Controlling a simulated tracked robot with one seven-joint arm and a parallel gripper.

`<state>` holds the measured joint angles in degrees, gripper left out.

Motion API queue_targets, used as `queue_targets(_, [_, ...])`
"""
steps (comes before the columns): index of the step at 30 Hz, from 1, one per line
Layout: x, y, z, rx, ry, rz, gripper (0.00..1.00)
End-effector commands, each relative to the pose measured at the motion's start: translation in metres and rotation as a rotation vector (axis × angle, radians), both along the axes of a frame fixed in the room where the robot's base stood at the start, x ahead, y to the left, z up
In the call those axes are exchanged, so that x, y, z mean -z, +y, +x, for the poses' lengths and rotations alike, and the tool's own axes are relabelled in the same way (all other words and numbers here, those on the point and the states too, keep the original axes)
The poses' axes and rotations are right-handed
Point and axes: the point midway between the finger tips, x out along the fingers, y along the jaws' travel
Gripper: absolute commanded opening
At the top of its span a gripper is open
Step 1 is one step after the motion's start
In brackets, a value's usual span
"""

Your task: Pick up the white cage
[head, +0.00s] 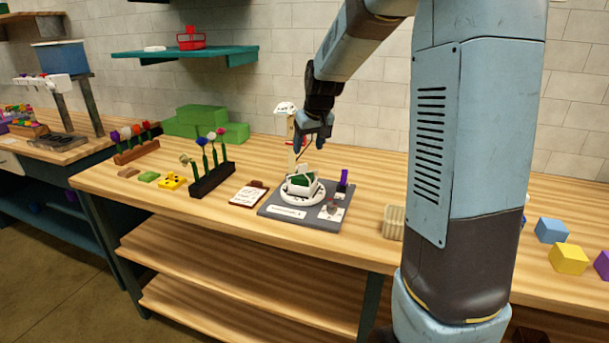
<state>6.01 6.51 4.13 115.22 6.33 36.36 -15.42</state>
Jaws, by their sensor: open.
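The white cage (302,186) appears as a small white frame around something dark green. It sits on a white round base on a grey board (268,208) near the front of the wooden bench. My gripper (312,142) is open and empty, pointing down above and slightly behind the cage, apart from it. The cage's fine shape is too small to tell. My arm comes in from the upper right and hides part of the bench.
A pale post (291,145) with a white top stands behind the cage, close to my gripper. A purple piece (344,177) stands right of the cage. A black flower rack (212,180) and a clipboard (249,194) are left. A beige ribbed container (393,222) is right.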

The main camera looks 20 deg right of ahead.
Motion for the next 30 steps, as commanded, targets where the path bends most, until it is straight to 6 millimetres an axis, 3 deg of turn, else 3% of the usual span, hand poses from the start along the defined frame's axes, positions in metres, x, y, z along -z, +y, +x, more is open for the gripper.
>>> queue_targets(10, [0.025, 0.002, 0.009, 0.000, 0.001, 0.000, 0.64])
queue_targets(21, [0.066, 0.009, 0.022, 0.001, 0.001, 0.000, 0.64])
queue_targets(30, [0.068, 0.008, 0.023, 0.001, -0.001, 0.000, 0.64])
